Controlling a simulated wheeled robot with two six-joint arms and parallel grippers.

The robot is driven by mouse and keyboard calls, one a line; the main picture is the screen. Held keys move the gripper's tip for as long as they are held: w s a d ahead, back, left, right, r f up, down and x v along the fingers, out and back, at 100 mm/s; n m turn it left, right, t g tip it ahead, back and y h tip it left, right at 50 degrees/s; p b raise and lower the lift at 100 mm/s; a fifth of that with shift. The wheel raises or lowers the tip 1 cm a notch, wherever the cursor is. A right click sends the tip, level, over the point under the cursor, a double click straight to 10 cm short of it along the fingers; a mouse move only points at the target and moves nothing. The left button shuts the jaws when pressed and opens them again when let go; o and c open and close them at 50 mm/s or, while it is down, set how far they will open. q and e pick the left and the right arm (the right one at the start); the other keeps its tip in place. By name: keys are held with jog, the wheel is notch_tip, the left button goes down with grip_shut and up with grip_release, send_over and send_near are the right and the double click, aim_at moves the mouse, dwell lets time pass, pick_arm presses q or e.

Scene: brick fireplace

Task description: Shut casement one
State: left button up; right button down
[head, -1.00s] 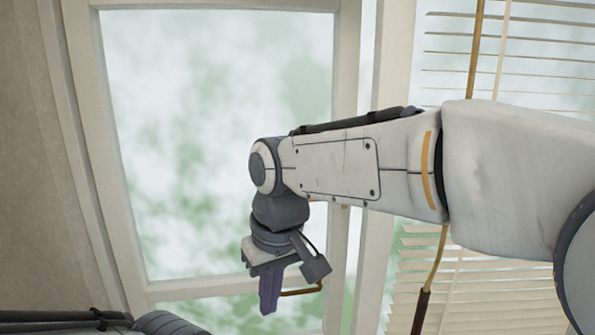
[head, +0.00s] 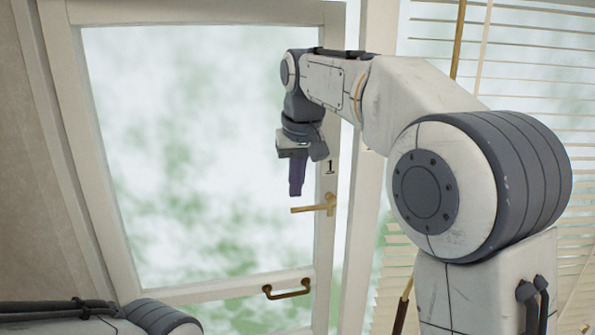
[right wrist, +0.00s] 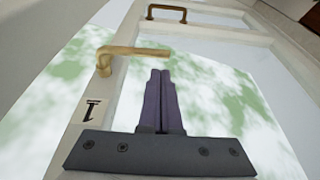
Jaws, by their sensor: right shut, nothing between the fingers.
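Casement one (head: 325,240) is a white-framed glass window sash, marked with a "1" on its right stile. A gap shows between that stile and the post to its right, so it looks ajar. A brass lever handle (head: 318,205) sits below the number, and a dark bronze pull (head: 287,289) is on the lower rail. In the right wrist view the lever (right wrist: 130,55) lies just beyond my fingertips. My right gripper (head: 296,192) is shut and empty, just above and left of the lever, apart from it. My left gripper is out of view.
White slatted blinds (head: 560,60) with hanging cords cover the window on the right. A white post (head: 365,190) stands between. A plain wall (head: 25,200) is on the left. My left arm shows at the lower left.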

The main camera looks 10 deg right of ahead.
jog(key=shift+x, duration=1.9)
jog(key=s+a+m+b, duration=0.1)
jog(key=s+a+b, duration=0.2)
jog(key=s, duration=0.7)
jog(key=shift+m+h+b, duration=0.3)
jog(key=shift+b, duration=0.2)
jog(key=shift+s+f, duration=0.15)
jog(key=shift+s, duration=0.05)
